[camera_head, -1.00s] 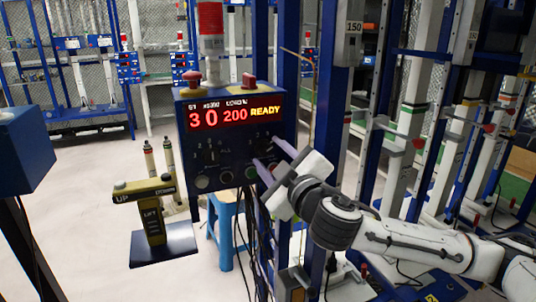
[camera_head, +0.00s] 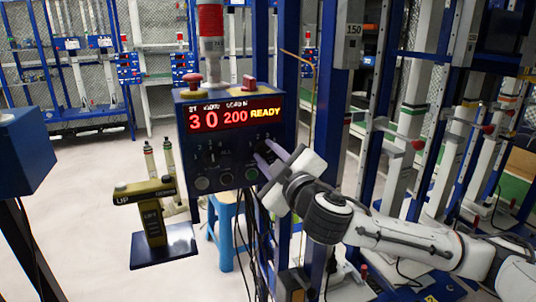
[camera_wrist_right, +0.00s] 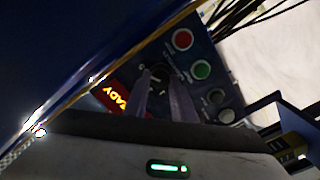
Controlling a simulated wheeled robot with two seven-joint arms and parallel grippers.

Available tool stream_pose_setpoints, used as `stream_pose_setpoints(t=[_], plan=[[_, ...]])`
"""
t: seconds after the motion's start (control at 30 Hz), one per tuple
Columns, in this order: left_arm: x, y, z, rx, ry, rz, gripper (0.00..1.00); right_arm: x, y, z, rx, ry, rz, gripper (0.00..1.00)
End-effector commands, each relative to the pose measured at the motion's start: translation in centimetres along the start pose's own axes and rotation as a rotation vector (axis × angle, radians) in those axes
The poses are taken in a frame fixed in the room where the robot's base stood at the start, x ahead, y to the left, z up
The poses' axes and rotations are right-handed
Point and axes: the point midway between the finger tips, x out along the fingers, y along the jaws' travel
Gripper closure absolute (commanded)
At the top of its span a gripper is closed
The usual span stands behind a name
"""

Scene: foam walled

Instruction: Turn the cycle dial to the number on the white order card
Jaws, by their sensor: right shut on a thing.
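The blue control box (camera_head: 233,110) stands in the middle of the head view. I cannot make out a white order card. My left gripper is not in view.
Red (camera_wrist_right: 183,39) and green (camera_wrist_right: 202,69) buttons sit near the dial on the panel. A red emergency knob (camera_head: 191,79) tops the box. Blue frame posts rise close behind my right arm.

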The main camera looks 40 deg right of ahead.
Motion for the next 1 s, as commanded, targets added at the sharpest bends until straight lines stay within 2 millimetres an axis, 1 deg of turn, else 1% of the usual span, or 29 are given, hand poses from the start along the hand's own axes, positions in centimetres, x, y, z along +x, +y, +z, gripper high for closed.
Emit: stream_pose_setpoints(t=[0.17,0.37,0.7,1.0], plan=[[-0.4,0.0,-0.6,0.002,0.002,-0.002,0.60,0.0,0.0,-0.1,-0.069,-0.002,-0.002,0.99],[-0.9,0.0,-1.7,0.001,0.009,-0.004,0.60,0.0,0.1,-0.1,-0.215,-0.003,-0.003,0.99],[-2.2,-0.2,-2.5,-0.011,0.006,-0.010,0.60,0.0,0.0,-0.1,-0.537,-0.003,-0.003,0.99],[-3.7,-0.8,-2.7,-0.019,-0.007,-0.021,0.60,0.0,0.0,-0.1,-0.822,-0.002,-0.003,0.99]])
